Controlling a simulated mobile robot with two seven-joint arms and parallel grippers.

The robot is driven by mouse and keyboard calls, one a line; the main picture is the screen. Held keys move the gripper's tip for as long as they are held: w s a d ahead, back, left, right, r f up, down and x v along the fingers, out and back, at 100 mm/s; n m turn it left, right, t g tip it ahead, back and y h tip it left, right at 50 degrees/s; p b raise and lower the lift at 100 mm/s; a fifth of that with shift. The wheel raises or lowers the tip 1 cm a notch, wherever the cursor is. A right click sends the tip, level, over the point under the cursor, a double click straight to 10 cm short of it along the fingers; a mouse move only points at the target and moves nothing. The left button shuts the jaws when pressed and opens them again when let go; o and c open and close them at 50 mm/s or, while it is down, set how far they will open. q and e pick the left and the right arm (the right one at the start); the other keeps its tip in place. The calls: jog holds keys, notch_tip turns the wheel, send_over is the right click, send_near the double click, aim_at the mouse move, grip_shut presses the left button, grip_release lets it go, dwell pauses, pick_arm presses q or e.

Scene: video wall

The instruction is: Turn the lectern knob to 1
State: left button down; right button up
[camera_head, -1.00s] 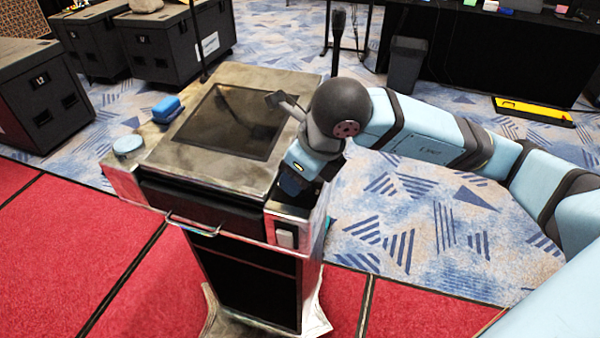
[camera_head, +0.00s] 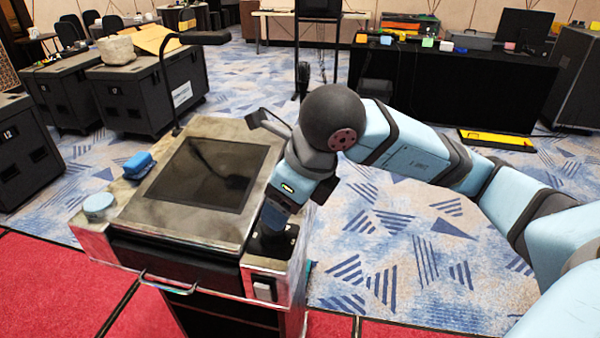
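The lectern (camera_head: 128,215) stands at the left front, with a dark screen set in its worn metal top. My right gripper (camera_head: 270,240) points down at the front right corner of the top, right of the screen. Its fingers merge with a dark area there, so I cannot tell whether they are open or touch anything. No knob or number marks can be made out under the hand. A pale blue round piece (camera_head: 98,205) sits at the left corner of the top. My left gripper is not in view.
A blue box-like object (camera_head: 138,164) lies at the lectern's left edge. A gooseneck microphone (camera_head: 190,38) rises behind the screen. A white switch (camera_head: 263,291) is on the front face. Black cases (camera_head: 130,95) stand behind left; patterned carpet is open at right.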

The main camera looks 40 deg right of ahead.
jog(key=v, duration=0.6)
jog(key=shift+r, duration=0.35)
jog(key=shift+s, duration=0.15)
